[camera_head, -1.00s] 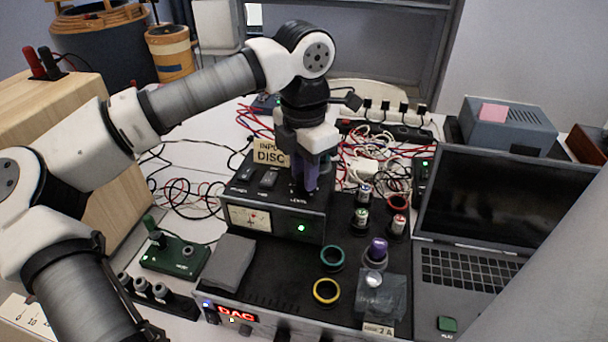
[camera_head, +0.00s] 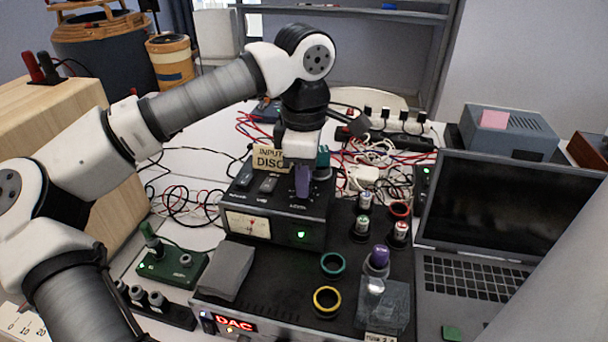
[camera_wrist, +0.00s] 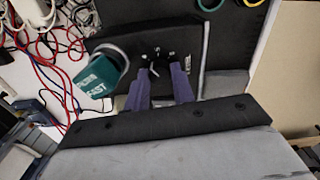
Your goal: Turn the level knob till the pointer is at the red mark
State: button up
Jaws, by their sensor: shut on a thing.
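The black amplifier box (camera_head: 318,228) stands on a larger black unit, with a white-faced meter (camera_head: 248,224) and a lit green lamp on its front. The meter shows some red on its face; its pointer is too small to read exactly. My gripper (camera_head: 302,192) points down at the top right of the box, by the level label. Its purple fingers are shut on the level knob (camera_wrist: 158,68), which is mostly hidden between them. The wrist view shows both fingertips (camera_wrist: 160,70) on either side of it.
An "INPUT DISC" card (camera_head: 270,160) stands behind the box's switches. A teal piece with lettering (camera_wrist: 100,74) is close beside my fingers. Loose cables (camera_head: 185,200) lie left and behind. Rings, small jars and a laptop (camera_head: 500,215) are to the right.

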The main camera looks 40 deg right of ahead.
dwell(0.4)
jog(key=o, duration=1)
notch_tip(320, 180, up, 14)
jog(key=shift+f, duration=0.1)
dwell(0.5)
